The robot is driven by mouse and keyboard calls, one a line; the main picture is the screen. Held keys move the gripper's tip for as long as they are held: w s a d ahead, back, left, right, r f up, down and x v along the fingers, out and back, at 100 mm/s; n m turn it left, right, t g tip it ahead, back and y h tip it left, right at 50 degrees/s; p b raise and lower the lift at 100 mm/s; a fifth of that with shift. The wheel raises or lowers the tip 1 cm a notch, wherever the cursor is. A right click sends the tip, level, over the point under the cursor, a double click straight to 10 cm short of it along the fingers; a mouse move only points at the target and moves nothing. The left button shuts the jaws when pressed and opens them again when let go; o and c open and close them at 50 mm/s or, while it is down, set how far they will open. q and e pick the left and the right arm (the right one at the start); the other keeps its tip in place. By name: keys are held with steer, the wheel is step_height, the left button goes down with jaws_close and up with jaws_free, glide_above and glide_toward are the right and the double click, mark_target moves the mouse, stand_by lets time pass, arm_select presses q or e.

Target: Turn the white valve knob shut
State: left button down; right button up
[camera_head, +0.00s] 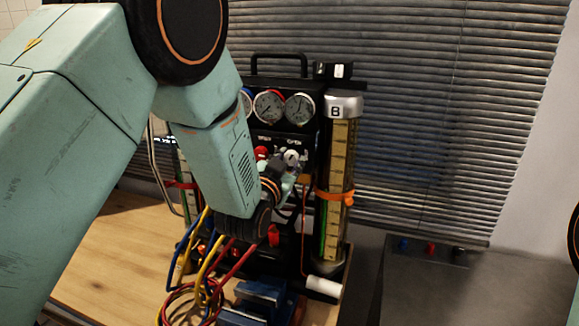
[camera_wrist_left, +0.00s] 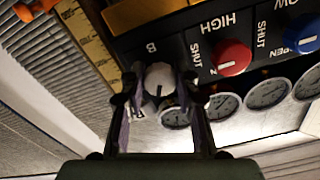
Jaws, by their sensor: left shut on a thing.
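The white valve knob (camera_wrist_left: 159,76) sits on the black panel beside the letter B, in the wrist view. It has a dark pointer line that runs toward the bottom of that picture. My left gripper (camera_wrist_left: 160,88) has one finger on each side of the knob and is shut on it. In the head view the white knob (camera_head: 292,157) shows just above my left gripper (camera_head: 283,180), right of a red knob. The fingers partly hide the panel around the knob, and its own shut and open marks cannot be read. My right gripper is not in view.
A red knob (camera_wrist_left: 231,57) and a blue knob (camera_wrist_left: 303,32) are beside it on the panel. Gauges (camera_head: 269,106) sit above the knobs. Cylinder B (camera_head: 337,185) stands close on the right. Coloured hoses (camera_head: 205,275) hang below my left arm.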

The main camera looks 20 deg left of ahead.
arm_select(q)
steer(key=m+b, duration=0.3)
steer(key=m, duration=0.3)
steer(key=m+b, duration=0.1)
steer(key=m, duration=0.4)
steer(key=shift+b, duration=0.3)
steer(key=shift+m, duration=0.5)
steer(key=shift+s+f, duration=0.1)
steer(key=c, duration=1.3)
jaws_free()
steer(key=shift+c, duration=0.2)
steer(key=o, duration=0.4)
steer(key=shift+s+d+r, duration=0.1)
steer(key=shift+s+r, duration=0.05)
steer(key=shift+r, duration=0.05)
steer(key=shift+c, duration=0.2)
steer(key=s, duration=1.2)
steer(key=shift+a, duration=0.25)
